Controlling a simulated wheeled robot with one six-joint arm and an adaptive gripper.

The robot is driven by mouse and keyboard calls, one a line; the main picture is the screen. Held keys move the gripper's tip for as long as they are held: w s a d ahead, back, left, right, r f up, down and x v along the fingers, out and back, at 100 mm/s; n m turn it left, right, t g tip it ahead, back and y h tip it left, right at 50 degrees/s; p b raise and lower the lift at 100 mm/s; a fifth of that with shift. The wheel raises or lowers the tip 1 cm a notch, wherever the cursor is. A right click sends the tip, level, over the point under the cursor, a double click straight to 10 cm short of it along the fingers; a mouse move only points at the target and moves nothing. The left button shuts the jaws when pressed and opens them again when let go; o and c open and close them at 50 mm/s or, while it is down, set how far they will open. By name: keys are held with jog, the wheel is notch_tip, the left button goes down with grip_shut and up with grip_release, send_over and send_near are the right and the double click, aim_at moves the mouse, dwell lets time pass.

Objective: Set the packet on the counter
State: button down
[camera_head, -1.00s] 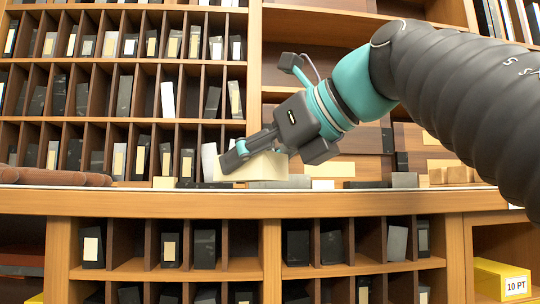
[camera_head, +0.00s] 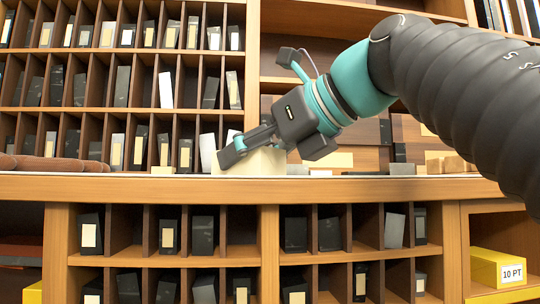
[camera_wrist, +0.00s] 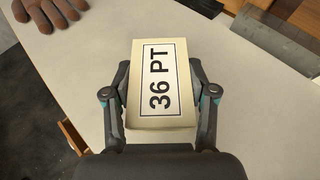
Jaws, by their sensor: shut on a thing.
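The packet (camera_wrist: 159,85) is a cream block with a "36 PT" label, seen between the two fingers of my gripper (camera_wrist: 160,100) in the wrist view. My gripper is shut on it from both sides. In the head view the packet (camera_head: 252,162) shows behind and beside my gripper (camera_head: 245,148), just above or at the counter's front edge. The counter (camera_head: 150,187) is a light top on a wooden cabinet; its surface also shows in the wrist view (camera_wrist: 240,75). I cannot tell whether the packet touches it.
Brown gloves (camera_wrist: 45,10) lie on the counter at the left. Grey and wooden blocks (camera_head: 402,169) stand on it to the right. Tall pigeonhole shelves (camera_head: 120,90) rise behind. A yellow "10 PT" box (camera_head: 497,268) sits in a lower compartment.

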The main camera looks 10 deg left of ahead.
jog(key=shift+c, duration=1.3)
grip_release()
jog(key=shift+f, duration=0.1)
